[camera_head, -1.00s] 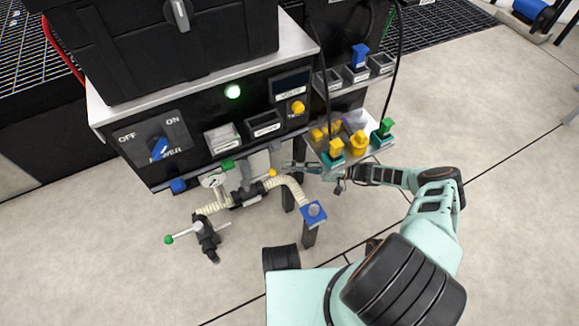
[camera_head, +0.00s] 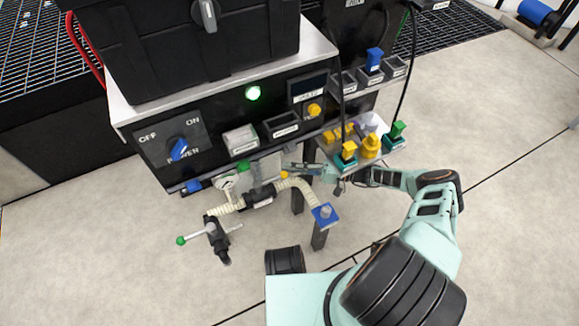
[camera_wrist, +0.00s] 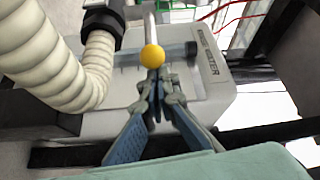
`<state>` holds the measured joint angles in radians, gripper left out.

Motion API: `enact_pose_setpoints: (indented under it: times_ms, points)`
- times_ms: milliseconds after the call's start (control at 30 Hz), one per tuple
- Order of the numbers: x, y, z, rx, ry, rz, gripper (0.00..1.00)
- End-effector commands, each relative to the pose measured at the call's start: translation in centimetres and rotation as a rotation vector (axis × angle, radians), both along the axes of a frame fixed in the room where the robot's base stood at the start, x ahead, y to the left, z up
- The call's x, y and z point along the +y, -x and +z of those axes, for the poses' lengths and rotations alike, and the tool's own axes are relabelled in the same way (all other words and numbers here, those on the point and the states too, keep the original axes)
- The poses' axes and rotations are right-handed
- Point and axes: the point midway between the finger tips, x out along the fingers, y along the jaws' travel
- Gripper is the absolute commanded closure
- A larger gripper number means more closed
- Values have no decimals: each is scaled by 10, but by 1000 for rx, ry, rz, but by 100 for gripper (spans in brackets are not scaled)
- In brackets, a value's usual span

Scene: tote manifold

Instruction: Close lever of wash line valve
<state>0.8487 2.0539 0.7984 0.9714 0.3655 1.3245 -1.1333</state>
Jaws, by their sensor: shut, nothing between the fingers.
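A yellow ball knob (camera_head: 284,175) sits on a lever at the cream hose manifold under the black panel. The same yellow knob (camera_wrist: 152,57) shows large in the wrist view, on a pale rod. My gripper (camera_wrist: 156,84) is shut and empty, its tips just below the knob in that view; I cannot tell whether they touch it. In the head view my gripper (camera_head: 290,167) reaches in from the right, its tips close to the knob. A green-knobbed white lever (camera_head: 190,237) sticks out from a dark valve at lower left. Another green knob (camera_head: 243,166) is beside the gauge (camera_head: 228,182).
A cream ribbed hose (camera_wrist: 50,55) runs left of my fingers. A grey box (camera_wrist: 222,98) marked "WATER" lies behind them. A shelf of yellow and green connectors (camera_head: 372,158) is above my wrist. A blue-topped post (camera_head: 325,214) stands below. Bare floor lies in front.

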Motion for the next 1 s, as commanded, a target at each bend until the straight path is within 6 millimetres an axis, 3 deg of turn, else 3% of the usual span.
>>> enact_pose_setpoints:
  times_ms: [267, 600, 1000]
  points:
    - [-6, 11, 3, 0, -4, -90, 100]
    - [-15, 45, 0, 0, -1, -133, 100]
    - [-15, 47, 0, 0, 0, -132, 100]
